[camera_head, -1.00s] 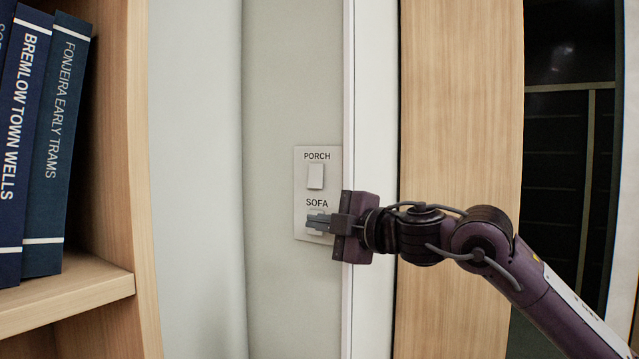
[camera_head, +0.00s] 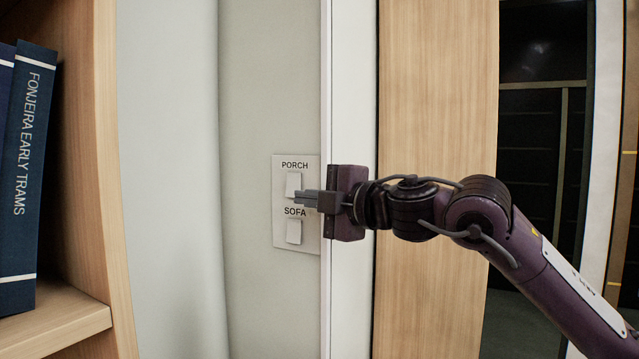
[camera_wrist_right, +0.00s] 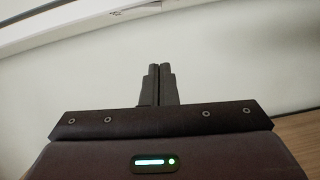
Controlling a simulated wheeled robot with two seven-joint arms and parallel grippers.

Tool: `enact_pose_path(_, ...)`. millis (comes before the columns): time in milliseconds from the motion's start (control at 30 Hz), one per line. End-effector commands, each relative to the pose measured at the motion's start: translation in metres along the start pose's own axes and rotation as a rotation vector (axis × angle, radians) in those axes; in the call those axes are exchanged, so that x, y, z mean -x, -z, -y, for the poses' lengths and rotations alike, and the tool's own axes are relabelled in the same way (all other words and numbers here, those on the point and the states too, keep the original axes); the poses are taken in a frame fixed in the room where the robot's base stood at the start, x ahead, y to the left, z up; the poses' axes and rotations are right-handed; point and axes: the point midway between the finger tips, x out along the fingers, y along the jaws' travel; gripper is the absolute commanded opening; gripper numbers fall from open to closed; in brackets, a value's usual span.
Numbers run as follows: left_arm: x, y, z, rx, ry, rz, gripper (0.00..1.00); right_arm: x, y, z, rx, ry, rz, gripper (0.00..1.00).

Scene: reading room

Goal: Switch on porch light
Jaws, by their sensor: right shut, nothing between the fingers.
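A pale switch plate (camera_head: 283,216) is on the wall, with two white rockers. The upper one is the porch switch (camera_head: 293,183), labelled PORCH above it. The lower one is the sofa switch (camera_head: 294,232), labelled SOFA. My right gripper (camera_head: 302,198) is shut and empty. Its fingertips overlap the lower right of the porch switch in the head view; I cannot tell whether they touch it. In the right wrist view the shut fingers (camera_wrist_right: 158,82) point at the pale wall, and neither switch can be made out. My left gripper is out of view.
A wooden bookshelf (camera_head: 98,200) with dark blue books (camera_head: 24,180) stands at the left. A white vertical trim (camera_head: 350,90) and a wooden panel (camera_head: 436,90) are right of the plate. A dark glazed opening (camera_head: 541,130) lies further right.

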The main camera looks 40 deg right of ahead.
Motion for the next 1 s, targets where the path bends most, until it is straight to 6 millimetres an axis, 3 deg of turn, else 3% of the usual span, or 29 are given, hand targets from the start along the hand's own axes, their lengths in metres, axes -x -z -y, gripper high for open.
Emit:
enact_pose_path(33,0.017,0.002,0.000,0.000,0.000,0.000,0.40,-0.010,0.002,-0.008,-0.005,0.003,-0.004,0.00)
enact_pose_path(300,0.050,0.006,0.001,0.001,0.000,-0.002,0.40,-0.060,0.002,-0.006,-0.005,0.001,-0.003,0.00)
enact_pose_path(400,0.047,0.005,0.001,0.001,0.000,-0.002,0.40,-0.063,-0.017,-0.001,0.000,0.002,0.006,0.00)
enact_pose_path(600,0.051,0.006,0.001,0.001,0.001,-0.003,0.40,-0.067,-0.035,-0.001,0.001,0.001,0.002,0.00)
enact_pose_path(1000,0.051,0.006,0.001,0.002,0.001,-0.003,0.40,-0.068,-0.039,0.000,0.001,0.000,0.001,0.00)
